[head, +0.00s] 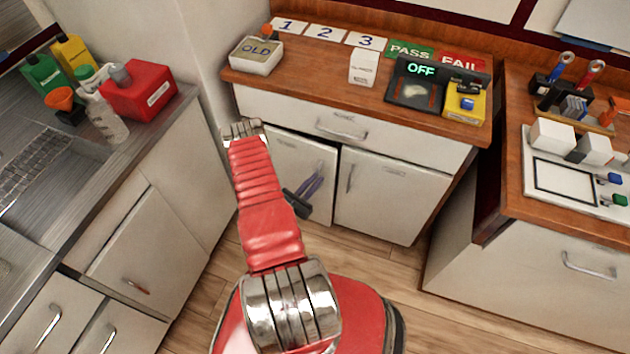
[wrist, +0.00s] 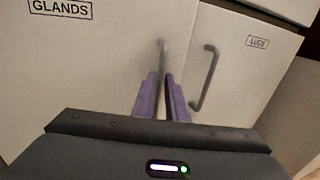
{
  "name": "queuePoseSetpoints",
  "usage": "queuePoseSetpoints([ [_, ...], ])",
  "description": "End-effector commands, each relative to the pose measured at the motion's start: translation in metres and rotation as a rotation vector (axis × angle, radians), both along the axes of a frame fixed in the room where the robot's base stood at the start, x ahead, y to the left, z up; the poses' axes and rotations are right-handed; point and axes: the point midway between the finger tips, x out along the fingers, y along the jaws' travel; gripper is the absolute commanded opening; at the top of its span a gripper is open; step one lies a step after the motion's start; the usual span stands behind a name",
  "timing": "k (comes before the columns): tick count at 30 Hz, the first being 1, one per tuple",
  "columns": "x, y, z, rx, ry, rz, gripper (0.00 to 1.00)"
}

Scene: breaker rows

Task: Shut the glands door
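The glands door (head: 302,160) is the left door of the cabinet under the back counter. It stands slightly ajar, with a dark gap along its top and right side. Its label GLANDS (wrist: 60,9) shows at the top left of the wrist view, and its grey bar handle (wrist: 162,55) is upright near the door's right edge. My gripper (head: 316,180) is in front of this door. In the wrist view its two purple fingers (wrist: 162,80) are close together at the handle's lower part. Whether they grip the handle is unclear.
The lugs door (head: 390,195) is to the right, with its own handle (wrist: 206,77); it looks closed. A closed drawer (head: 345,125) is above both doors. A sink counter (head: 120,150) stands at left and another counter (head: 540,240) at right. Wooden floor is clear in front.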

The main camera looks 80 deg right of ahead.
Motion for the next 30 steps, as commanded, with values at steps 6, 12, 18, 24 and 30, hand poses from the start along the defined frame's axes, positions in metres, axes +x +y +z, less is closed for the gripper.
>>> queuePoseSetpoints([
  [6,0.0,0.0,0.0,0.0,0.0,0.0,0.0],
  [12,0.0,0.0,0.0,0.0,0.0,0.0,0.0],
  [18,0.0,0.0,0.0,0.0,0.0,0.0,0.0],
  [24,0.002,-0.002,0.0,0.0,0.0,0.004,0.0],
  [30,0.011,-0.01,0.0,-0.001,-0.003,0.027,0.0],
])
